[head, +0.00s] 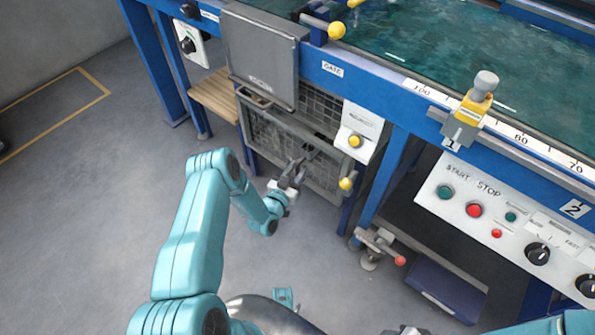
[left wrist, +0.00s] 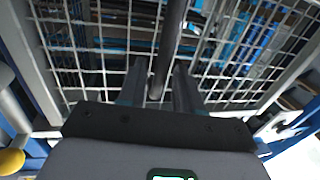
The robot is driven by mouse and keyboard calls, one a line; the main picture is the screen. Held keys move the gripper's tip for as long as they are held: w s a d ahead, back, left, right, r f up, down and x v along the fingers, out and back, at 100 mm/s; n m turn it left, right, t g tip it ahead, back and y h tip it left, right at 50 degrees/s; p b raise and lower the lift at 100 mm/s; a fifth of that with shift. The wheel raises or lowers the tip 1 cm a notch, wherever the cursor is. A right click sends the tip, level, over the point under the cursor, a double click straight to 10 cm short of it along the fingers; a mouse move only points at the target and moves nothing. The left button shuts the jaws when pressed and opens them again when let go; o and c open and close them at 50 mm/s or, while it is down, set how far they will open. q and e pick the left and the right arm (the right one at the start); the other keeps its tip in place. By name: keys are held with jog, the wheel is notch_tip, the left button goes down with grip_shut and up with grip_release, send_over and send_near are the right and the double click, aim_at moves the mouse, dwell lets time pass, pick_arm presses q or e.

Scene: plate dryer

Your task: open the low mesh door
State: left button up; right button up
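The low mesh door (head: 268,138) is a grey-framed wire mesh panel below the blue machine frame, under a grey cover plate. It looks shut or nearly so. My left gripper (head: 297,166) is in front of its lower right part. In the left wrist view, the mesh (left wrist: 100,50) fills the background, and a dark bar (left wrist: 168,40), likely the door's handle, runs between the two fingers of my left gripper (left wrist: 159,75). The fingers look open, one on each side of the bar, with small gaps. Contact cannot be told.
A grey cover plate (head: 262,55) hangs above the door. A yellow-knobbed latch (head: 346,183) and a white button box (head: 358,130) are at its right. A wooden shelf (head: 215,95) is at its left. A foot clamp (head: 370,248) stands to the right. The floor at left is clear.

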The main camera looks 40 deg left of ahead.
pick_arm(q)
jog(key=shift+w, duration=0.45)
grip_shut()
